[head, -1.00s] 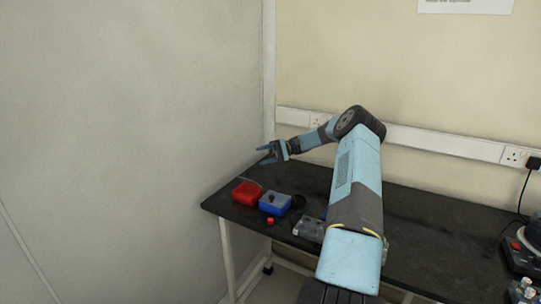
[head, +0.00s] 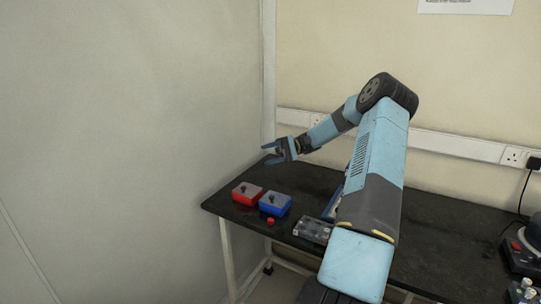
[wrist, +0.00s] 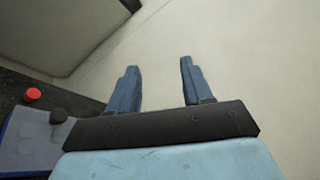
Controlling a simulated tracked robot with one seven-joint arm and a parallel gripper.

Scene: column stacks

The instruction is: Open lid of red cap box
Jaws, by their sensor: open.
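The red box (head: 240,197) stands near the left end of the black table in the head view. A grey lid (head: 248,190) with a dark knob covers its top and looks shut. My gripper (head: 268,153) is open and empty, above and behind the red box, apart from it. In the wrist view my two blue fingers (wrist: 159,82) are spread with only pale wall between them. The red box cannot be made out in the wrist view.
A blue box (head: 275,205) with a grey lid and dark knob is just right of the red one; it also shows in the wrist view (wrist: 34,142). A small red cap (head: 270,221) lies in front. A grey device (head: 312,229) is further right. The wall (head: 130,130) is close on the left.

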